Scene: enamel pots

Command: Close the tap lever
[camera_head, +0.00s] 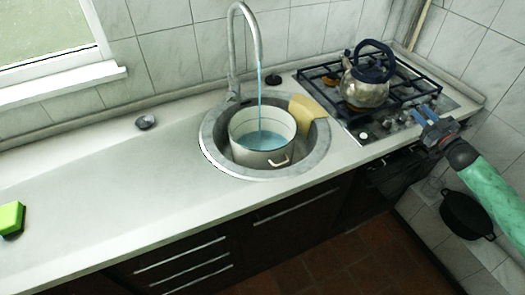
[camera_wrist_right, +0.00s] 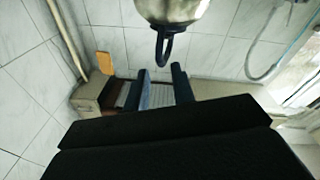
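The grey tap (camera_head: 245,45) stands behind the round sink (camera_head: 213,158), and its tall spout curves forward. Blue water (camera_head: 260,88) runs from it into a white pot (camera_head: 280,159) standing in the sink. The tap lever is too small to make out clearly by the tap's base. The tap's curved spout also shows at the right of the right wrist view (camera_wrist_right: 262,76). My right gripper (camera_head: 427,117) is over the front right of the stove, well to the right of the tap. Its two fingers (camera_wrist_right: 164,82) are apart with nothing between them. My left gripper is out of view.
A metal kettle (camera_head: 364,88) with a dark handle stands on the black stove grate (camera_head: 318,74), between my right gripper and the tap. A yellow cloth (camera_head: 306,108) lies on the sink's right rim. A green sponge (camera_head: 11,218) lies far left. The left counter (camera_head: 110,185) is mostly clear.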

